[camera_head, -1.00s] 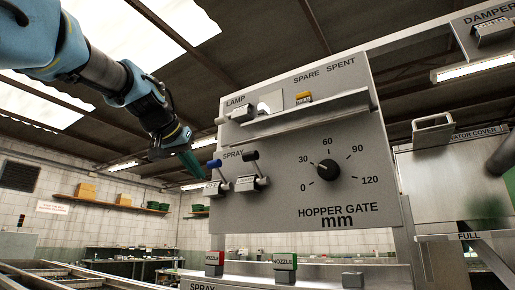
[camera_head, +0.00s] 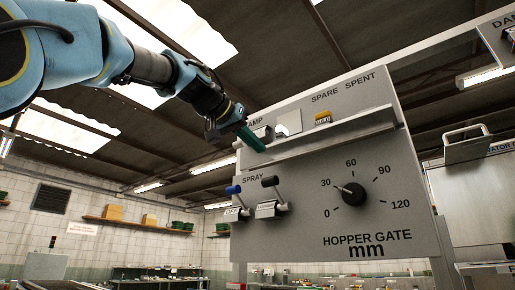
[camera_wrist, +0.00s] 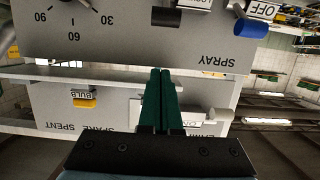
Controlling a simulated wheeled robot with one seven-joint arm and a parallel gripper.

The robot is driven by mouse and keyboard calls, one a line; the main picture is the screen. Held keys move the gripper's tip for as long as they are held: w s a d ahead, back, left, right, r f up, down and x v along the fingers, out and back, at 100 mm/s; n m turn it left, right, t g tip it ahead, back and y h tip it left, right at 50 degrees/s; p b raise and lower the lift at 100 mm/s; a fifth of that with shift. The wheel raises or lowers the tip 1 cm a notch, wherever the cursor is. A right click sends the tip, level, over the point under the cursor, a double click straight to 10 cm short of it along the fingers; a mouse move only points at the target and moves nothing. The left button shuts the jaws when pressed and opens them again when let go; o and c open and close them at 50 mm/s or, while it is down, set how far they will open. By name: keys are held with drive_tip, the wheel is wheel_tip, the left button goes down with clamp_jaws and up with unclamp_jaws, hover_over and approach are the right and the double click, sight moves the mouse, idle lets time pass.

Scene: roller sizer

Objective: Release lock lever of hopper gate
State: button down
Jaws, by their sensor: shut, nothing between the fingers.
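The hopper gate panel (camera_head: 310,225) carries a dial knob (camera_head: 353,194) marked 0 to 120 mm, its pointer a little above 30. My gripper (camera_head: 262,149) has green fingers, shut and empty, above the levers near the shelf's left end. Its fingertips (camera_wrist: 161,72) point towards the black knob in the wrist view.
A ledge (camera_head: 325,139) juts from the panel below the lamp and spare parts, close to my fingers. A yellow part (camera_head: 323,118) sits under "SPARE". A handled cover (camera_head: 468,145) stands at the right. Open space lies left of the panel.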

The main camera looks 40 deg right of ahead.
drive_tip(key=p, duration=0.3)
hover_over(268, 179)
drive_tip(key=d, duration=0.2)
drive_tip(key=shift+w+f, duration=0.25)
drive_tip(key=shift+f, duration=0.45)
drive_tip(key=f, duration=0.1)
drive_tip(key=a+f, duration=0.1)
drive_tip(key=f, duration=0.1)
drive_tip(key=shift+s+a+f, duration=0.1)
drive_tip(key=shift+s+f, duration=0.05)
drive_tip(key=shift+a+f, duration=0.2)
drive_tip(key=shift+f, duration=0.1)
drive_tip(key=shift+a+f+b, duration=0.1)
drive_tip(key=shift+f+b, duration=0.1)
drive_tip(key=shift+b, duration=0.35)
drive_tip(key=shift+s+f+b, duration=0.1)
drive_tip(key=shift+f+b, duration=0.1)
drive_tip(key=shift+b, duration=0.3)
drive_tip(key=shift+a+r+b, duration=0.1)
drive_tip(key=shift+b, duration=0.2)
drive_tip(key=shift+h, duration=0.3)
